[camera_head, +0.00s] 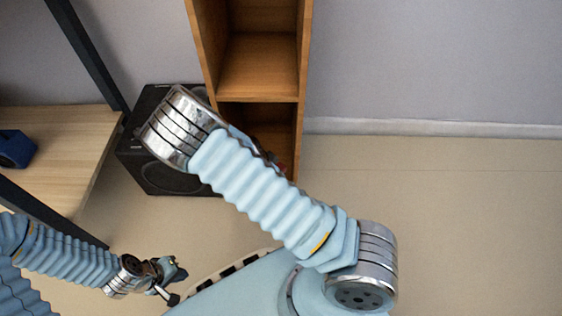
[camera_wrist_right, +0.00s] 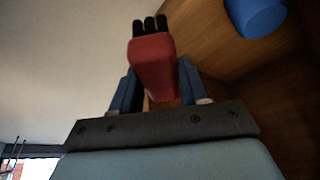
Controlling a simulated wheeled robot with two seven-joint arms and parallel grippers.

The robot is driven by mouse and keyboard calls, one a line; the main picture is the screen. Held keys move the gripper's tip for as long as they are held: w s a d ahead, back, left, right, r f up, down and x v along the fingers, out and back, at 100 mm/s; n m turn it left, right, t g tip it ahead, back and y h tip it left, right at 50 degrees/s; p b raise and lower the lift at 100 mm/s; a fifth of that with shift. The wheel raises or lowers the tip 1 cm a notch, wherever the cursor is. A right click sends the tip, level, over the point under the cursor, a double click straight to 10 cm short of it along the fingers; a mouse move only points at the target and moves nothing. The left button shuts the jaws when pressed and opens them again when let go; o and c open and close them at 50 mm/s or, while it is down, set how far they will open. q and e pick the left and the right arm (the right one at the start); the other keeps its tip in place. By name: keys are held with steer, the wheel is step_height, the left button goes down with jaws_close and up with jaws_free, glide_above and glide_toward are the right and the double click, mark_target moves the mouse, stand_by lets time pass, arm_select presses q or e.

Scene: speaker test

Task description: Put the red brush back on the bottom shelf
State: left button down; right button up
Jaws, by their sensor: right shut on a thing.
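The red brush (camera_wrist_right: 155,68) with black bristle tufts is held between the blue fingers of my right gripper (camera_wrist_right: 155,88) in the right wrist view. Its bristle end points away from the gripper. In the head view my right arm reaches across the front of the wooden shelf's lower compartment (camera_head: 262,116) and hides most of the right gripper and the brush. The wooden shelf (camera_head: 258,66) stands against the wall. My left gripper (camera_head: 174,284) is at the lower left, empty, with its fingers apart, far from the shelf.
A black speaker (camera_head: 150,178) stands on the floor left of the shelf, partly behind my right arm. A wooden table (camera_head: 62,150) with a dark blue object (camera_head: 15,149) is at the left. A blue round object (camera_wrist_right: 255,14) is by the wood in the wrist view. Floor at right is clear.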

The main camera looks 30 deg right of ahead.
steer(key=w+d+b, duration=0.1)
steer(key=w+d, duration=0.5)
steer(key=w, duration=0.1)
step_height(320, 180, down, 7)
steer(key=shift+d+r+b, duration=0.15)
steer(key=shift+b, duration=0.95)
steer(key=shift+w+d+f, duration=0.15)
steer(key=shift+f, duration=0.1)
steer(key=shift+r, duration=0.1)
steer(key=shift+f, duration=0.2)
steer(key=o, duration=1)
